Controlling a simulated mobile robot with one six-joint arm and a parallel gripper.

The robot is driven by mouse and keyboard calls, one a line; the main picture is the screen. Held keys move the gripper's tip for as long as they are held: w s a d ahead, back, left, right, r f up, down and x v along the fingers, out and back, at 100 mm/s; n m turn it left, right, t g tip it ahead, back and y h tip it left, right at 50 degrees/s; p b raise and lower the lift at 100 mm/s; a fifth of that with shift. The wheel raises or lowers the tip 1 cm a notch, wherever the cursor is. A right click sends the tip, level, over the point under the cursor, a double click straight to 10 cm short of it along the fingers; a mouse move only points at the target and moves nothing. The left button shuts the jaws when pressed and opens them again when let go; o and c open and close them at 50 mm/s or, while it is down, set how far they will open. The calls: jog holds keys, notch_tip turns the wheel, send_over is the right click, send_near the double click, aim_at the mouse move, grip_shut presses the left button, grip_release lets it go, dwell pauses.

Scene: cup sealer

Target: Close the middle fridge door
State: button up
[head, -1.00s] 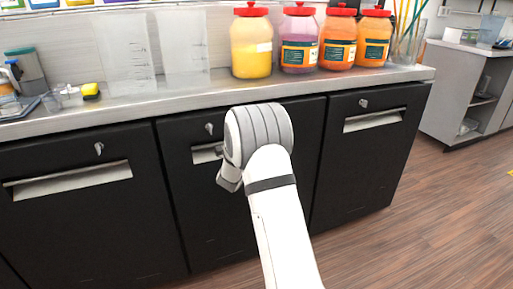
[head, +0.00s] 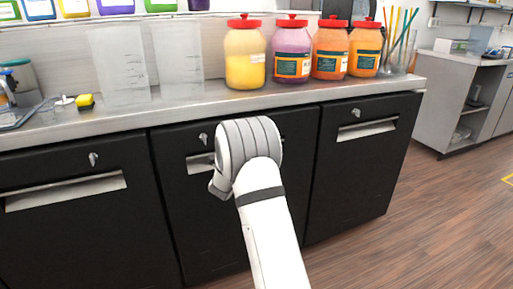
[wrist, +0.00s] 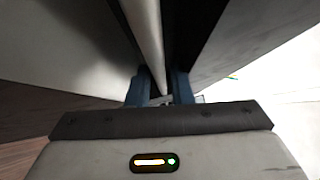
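The middle fridge door (head: 172,218) is black with a pale recessed handle (head: 197,164) and a small lock. It looks close to flush with its neighbours in the head view; I cannot tell whether it is fully shut. My arm covers much of its right part. My gripper is hidden behind the wrist in the head view. In the wrist view my gripper (wrist: 160,92) has its two blue fingers apart. A long pale strip runs between two surfaces down towards the gap between the fingers. I cannot tell whether the fingers touch it.
The left door (head: 80,235) and right door (head: 350,185) flank the middle one, each with a handle. Jars (head: 245,60) and clear containers stand on the steel counter (head: 210,103) above. Wooden floor (head: 430,220) is open at the right.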

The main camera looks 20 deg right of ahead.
jog(key=v, duration=0.8)
jog(key=shift+p, duration=0.4)
jog(key=s+a+r+n+t+y+p, duration=0.1)
jog(key=a+r+n+y+p, duration=0.3)
jog(key=r+n, duration=0.15)
jog(key=a+r+n+y+p, duration=0.3)
jog(key=r+n+y+p, duration=0.15)
jog(key=r, duration=0.25)
jog(key=s+a+r+n+g+y+p, duration=0.2)
jog(key=s+a+r+n+y+p, duration=0.35)
jog(key=s+n, duration=0.2)
jog(key=s+r+n+g+p, duration=0.2)
jog(key=s+n+g+p, duration=0.1)
jog(key=s, duration=0.6)
jog(key=s+a+r+n+g+p, duration=0.1)
jog(key=s+r+n+g+p, duration=0.2)
jog(key=s, duration=0.7)
jog(key=s+a+r+n+g+p, duration=0.1)
jog(key=s+r+n+g+p, duration=0.2)
jog(key=s, duration=0.7)
jog(key=n+p, duration=0.2)
jog(key=n, duration=0.1)
jog(key=shift+r+y, duration=0.2)
jog(key=shift+y, duration=0.2)
